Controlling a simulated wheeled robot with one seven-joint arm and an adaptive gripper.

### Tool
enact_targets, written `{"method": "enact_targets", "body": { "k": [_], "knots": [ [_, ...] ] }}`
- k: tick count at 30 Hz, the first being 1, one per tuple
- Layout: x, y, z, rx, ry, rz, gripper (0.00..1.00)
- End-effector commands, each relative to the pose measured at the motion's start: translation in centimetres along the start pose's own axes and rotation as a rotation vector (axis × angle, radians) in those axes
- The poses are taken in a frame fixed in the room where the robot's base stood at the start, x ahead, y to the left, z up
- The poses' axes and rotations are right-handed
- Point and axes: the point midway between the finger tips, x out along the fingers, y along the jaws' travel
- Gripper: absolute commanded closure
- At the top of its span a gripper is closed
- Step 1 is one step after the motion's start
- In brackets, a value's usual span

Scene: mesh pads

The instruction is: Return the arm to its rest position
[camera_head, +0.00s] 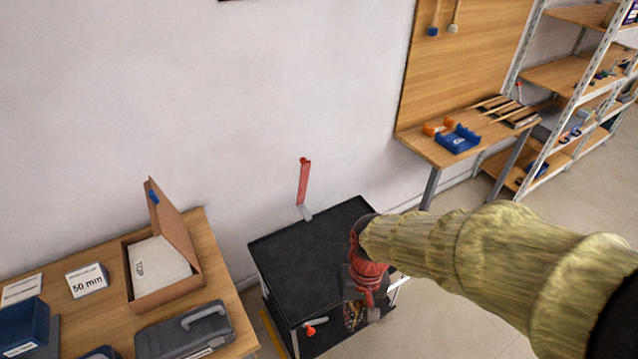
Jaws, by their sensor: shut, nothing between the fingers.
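My arm, in a yellowish sleeve, reaches in from the right edge of the head view. It ends in a dark joint and a red wrist part. My gripper (354,314) points down from there, over the front right of a black-topped cart (305,250). It is shut, with nothing seen held in it. The fingertips are small and dark against the cart, so their height above it is hard to tell.
A red upright piece (304,183) stands at the cart's back edge. At left, a wooden table (222,283) holds an open cardboard box (160,265), a grey case (185,331) and blue bins (22,325). A workbench (430,152) and shelving (570,110) stand at back right.

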Motion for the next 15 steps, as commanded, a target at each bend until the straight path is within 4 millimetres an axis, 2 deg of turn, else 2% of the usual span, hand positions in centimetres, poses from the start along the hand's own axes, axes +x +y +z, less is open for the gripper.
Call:
{"method": "enact_targets", "body": {
  "k": [1, 3, 9, 15],
  "knots": [
    [-1.9, 1.0, 0.5, -0.021, 0.044, 0.003, 1.0],
    [-4.1, 2.3, 1.3, -0.048, 0.093, 0.015, 1.0],
    [-9.7, 5.7, 3.9, -0.055, 0.261, 0.053, 1.0],
    [-14.5, 8.1, 5.7, 0.007, 0.459, 0.079, 1.0]
  ]
}}
